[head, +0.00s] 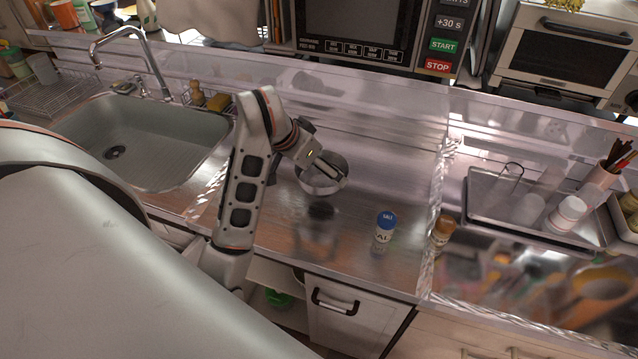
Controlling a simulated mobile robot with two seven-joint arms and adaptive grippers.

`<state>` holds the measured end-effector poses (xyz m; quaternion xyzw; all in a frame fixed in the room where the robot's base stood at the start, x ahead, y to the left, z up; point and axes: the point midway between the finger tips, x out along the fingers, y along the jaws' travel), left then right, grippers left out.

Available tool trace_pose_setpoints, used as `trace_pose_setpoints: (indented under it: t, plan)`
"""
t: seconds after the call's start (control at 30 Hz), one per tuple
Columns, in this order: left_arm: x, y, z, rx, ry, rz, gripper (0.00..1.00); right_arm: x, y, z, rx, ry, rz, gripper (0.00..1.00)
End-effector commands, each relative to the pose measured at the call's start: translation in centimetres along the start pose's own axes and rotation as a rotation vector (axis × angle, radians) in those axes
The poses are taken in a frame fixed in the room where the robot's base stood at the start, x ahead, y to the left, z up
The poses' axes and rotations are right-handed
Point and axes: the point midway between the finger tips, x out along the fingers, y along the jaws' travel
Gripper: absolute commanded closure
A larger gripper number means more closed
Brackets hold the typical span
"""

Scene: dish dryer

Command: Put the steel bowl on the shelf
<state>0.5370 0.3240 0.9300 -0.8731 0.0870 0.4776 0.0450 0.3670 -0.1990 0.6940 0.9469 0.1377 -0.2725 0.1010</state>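The steel bowl (310,187) is a small shiny bowl over the middle of the counter. The one gripper in view, my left gripper (329,171), reaches down into the bowl from the upper left. Its fingers look closed together on the bowl's wall at the right side. A dark patch and a reflection lie on the counter below the bowl, with a small gap, so it seems slightly raised. The fingertips are partly hidden by the bowl. My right gripper is not in view. I cannot tell which surface is the shelf; an open compartment (262,272) shows under the counter.
A blue-capped salt shaker (385,227) and a brown-capped jar (443,230) stand right of the bowl. The sink (150,140) is left. A microwave (360,25) is behind. A metal tray (480,205) with cups is right. The counter between bowl and tray has free room.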

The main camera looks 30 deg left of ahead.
Motion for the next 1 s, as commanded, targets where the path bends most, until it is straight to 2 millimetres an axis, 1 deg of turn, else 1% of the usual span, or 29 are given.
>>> trace_pose_setpoints:
  t: [0.13, 0.3, 0.4, 0.7, 0.83, 0.87, 0.9, 1.0]
  plan:
    - [0.9, 0.0, 0.6, 0.0, 0.0, 0.001, 0.38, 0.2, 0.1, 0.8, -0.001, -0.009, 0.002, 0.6]
    - [3.1, 0.0, 2.0, 0.0, -0.001, 0.002, 0.38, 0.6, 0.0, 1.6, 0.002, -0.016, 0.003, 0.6]
    - [3.8, 0.0, 2.4, -0.001, 0.001, 0.002, 0.38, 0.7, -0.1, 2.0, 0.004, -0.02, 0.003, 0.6]
    - [3.9, 0.0, 2.4, 0.0, 0.003, 0.0, 0.38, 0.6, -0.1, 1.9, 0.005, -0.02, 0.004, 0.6]
    - [4.2, 0.0, 2.6, -0.001, 0.004, 0.001, 0.38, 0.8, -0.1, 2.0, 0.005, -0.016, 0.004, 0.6]
    - [4.2, 0.0, 2.6, -0.001, 0.002, 0.001, 0.02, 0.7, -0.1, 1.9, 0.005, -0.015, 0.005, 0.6]
    - [4.2, 0.0, 2.6, 0.0, 0.002, 0.001, 0.0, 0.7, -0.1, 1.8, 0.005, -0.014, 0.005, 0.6]
    - [4.1, 0.0, 2.6, 0.0, 0.002, 0.001, 0.0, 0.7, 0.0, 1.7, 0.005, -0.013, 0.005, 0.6]
